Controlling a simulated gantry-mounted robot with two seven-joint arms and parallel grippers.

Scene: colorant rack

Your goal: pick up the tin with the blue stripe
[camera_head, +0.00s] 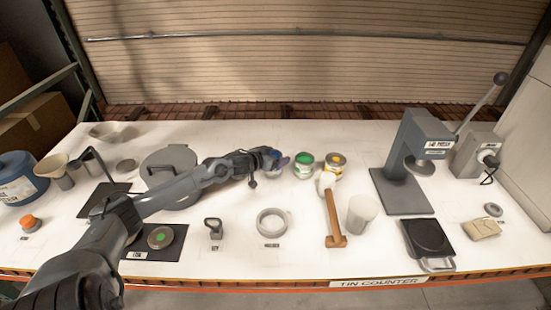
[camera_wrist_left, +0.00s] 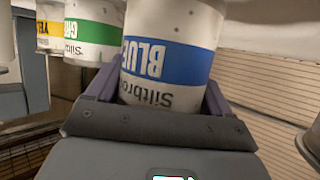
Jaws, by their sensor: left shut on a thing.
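The tin with the blue stripe (camera_wrist_left: 165,62) fills the middle of the left wrist view, its "BLUE" label facing the camera. My left gripper (camera_wrist_left: 160,98) is shut on it, with a purple-grey finger on each side. In the head view the left gripper (camera_head: 274,159) reaches in from the left, and its hand hides most of the blue tin. I cannot tell whether the tin touches the counter. A green-striped tin (camera_head: 304,167) stands just right of the gripper, and a yellow-striped tin (camera_head: 335,165) stands beyond it.
A grey ring-shaped dish (camera_head: 272,223) sits at front centre. A grey press (camera_head: 410,165) stands at right. A large lidded pot (camera_head: 170,165) is under my left arm.

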